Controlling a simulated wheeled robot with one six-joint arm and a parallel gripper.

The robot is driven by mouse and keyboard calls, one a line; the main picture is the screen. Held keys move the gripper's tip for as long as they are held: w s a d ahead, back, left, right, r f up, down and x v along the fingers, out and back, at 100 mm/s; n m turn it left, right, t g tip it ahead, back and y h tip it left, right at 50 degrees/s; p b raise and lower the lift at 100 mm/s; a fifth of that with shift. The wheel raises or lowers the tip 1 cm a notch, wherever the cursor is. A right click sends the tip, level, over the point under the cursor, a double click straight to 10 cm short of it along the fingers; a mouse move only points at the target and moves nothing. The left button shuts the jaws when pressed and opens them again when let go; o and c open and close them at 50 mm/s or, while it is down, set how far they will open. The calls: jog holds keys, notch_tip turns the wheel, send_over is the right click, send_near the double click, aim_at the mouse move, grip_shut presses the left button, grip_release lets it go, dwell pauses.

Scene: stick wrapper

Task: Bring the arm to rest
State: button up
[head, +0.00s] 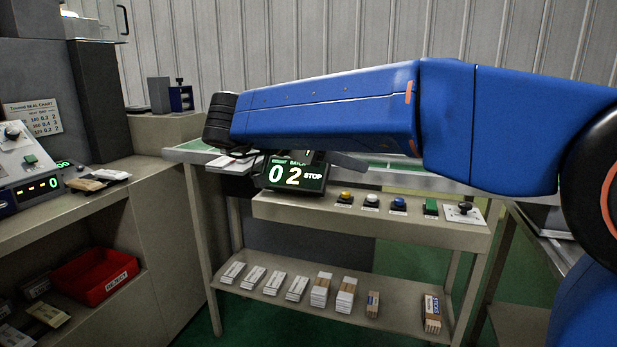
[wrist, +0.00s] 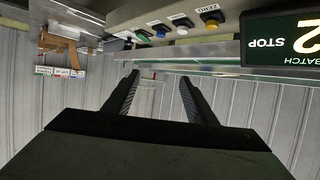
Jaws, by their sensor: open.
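My blue arm (head: 330,105) stretches across the upper right of the head view, from the right edge to its dark end joint at left centre. It hangs above the bench with the counter display. In the wrist view my gripper (wrist: 160,77) is open. Its two dark fingers stand apart with nothing between them. Most of the gripper is hidden behind the arm in the head view. The wrist picture is upside down, with the wall behind the fingers and the bench edge along the top.
The counter display (head: 297,175) reads 02 STOP, close below my arm. It also shows in the wrist view (wrist: 285,40). Buttons (head: 371,201) line the bench front. Bundles (head: 320,290) stand on the lower shelf. A red reject bin (head: 95,277) and a control box (head: 28,175) are left.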

jog(key=w+d+r+n+t+y, duration=0.3)
jog(key=w+d+r+t+y, duration=0.2)
jog(key=w+d+r+t, duration=0.45)
jog(key=s+f+n+g+y, duration=0.3)
jog(key=s+f+n+y, duration=0.85)
jog(key=s+f, duration=0.35)
jog(key=s+d+f+m+g+h, duration=0.1)
jog(key=s+d+f+g, duration=0.3)
jog(key=s+f, duration=0.6)
jog(key=s+d+f+m+g+h, duration=0.1)
jog(key=s+d+f+g+h, duration=0.2)
jog(key=s+d+f, duration=0.4)
jog(key=s+f+g, duration=0.1)
jog(key=s+f, duration=0.2)
jog(key=f, duration=0.2)
jog(key=shift+s+d+f, duration=0.3)
jog(key=shift+s+d, duration=0.1)
